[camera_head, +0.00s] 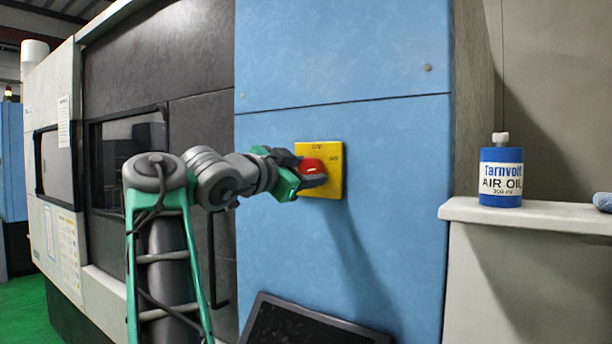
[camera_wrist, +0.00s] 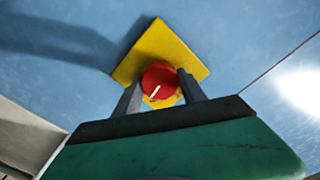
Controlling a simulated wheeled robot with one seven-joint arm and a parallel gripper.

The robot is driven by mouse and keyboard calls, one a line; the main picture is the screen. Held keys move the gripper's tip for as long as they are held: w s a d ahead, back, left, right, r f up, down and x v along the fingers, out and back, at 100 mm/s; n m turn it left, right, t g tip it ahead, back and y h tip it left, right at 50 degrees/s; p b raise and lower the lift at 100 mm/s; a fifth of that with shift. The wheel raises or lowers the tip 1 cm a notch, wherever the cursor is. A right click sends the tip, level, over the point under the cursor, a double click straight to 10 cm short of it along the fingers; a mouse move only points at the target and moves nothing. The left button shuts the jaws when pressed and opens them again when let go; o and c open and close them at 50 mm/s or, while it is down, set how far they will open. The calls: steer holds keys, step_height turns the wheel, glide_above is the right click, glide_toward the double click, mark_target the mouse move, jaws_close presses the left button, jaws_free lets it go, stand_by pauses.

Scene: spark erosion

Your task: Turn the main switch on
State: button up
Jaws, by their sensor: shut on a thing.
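The main switch is a round red knob (camera_head: 313,168) on a square yellow plate (camera_head: 333,185), fixed to the blue machine panel. Small dark lettering shows at the plate's top and right side, too small to read surely. My gripper (camera_head: 299,173) reaches the knob from the left. In the wrist view the red knob (camera_wrist: 161,78) sits between the two dark fingers of my gripper (camera_wrist: 160,86), one on each side, shut on it. A short white mark on the knob's face runs slantwise in that view. The fingers hide parts of the knob's sides.
A dark screen or panel (camera_head: 312,325) tilts at the bottom, below the switch. A blue and white air oil can (camera_head: 501,177) stands on a pale ledge (camera_head: 540,213) at the right. The blue panel (camera_head: 400,210) around the plate is clear.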

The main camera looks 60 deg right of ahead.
steer(key=shift+m, duration=1.1)
steer(key=o, duration=1.4)
steer(key=shift+c, duration=0.2)
steer(key=w+a+b, duration=0.1)
steer(key=a, duration=0.6)
steer(key=shift+a, duration=0.4)
steer(key=shift+w, duration=0.1)
